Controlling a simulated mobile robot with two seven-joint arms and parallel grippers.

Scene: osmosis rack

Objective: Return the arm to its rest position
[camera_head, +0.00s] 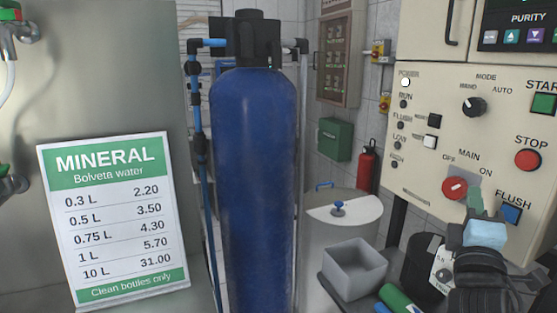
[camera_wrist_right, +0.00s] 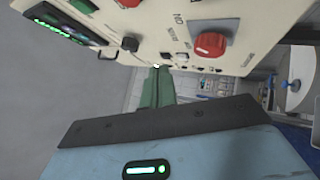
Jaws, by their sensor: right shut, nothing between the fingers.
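My right gripper (camera_head: 475,201) is at the lower right of the head view, in front of the cream control panel (camera_head: 436,152). Its green fingers are shut with nothing between them, and its pale blue body is below them. The fingertips are just right of and below the red MAIN knob (camera_head: 455,188). In the right wrist view, the green fingers (camera_wrist_right: 156,87) point toward the panel, with the red knob (camera_wrist_right: 210,44) to their right and a visible gap between. My left gripper is not in view.
The blue FLUSH button (camera_head: 510,213) and red STOP button (camera_head: 527,159) are close to the gripper's right. A grey bin (camera_head: 355,268) and green cylinder (camera_head: 398,299) are below left. A tall blue tank (camera_head: 254,180) and price sign (camera_head: 110,218) stand farther left.

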